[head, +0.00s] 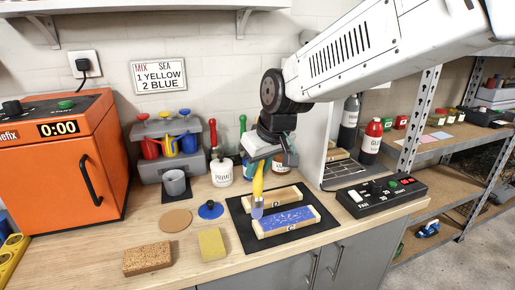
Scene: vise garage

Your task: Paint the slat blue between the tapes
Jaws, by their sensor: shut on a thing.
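My gripper (262,160) is shut on a yellow-handled brush (258,183), held upright with its head down. The brush head is at the left part of the front slat (287,219); I cannot tell if it touches. This slat lies on a black mat (239,213). Its top is blue with pale specks over the middle, and both ends are light tan. I cannot make out where the tapes' edges lie. A second tan wooden piece (284,197) lies behind it.
A black control box (380,196) stands right of the mat. Left of it are a blue lid (210,210), a yellow sponge (212,244), a cork block (148,258) and a grey cup (174,183). Jars (221,172) stand behind. The orange oven (62,165) is far left.

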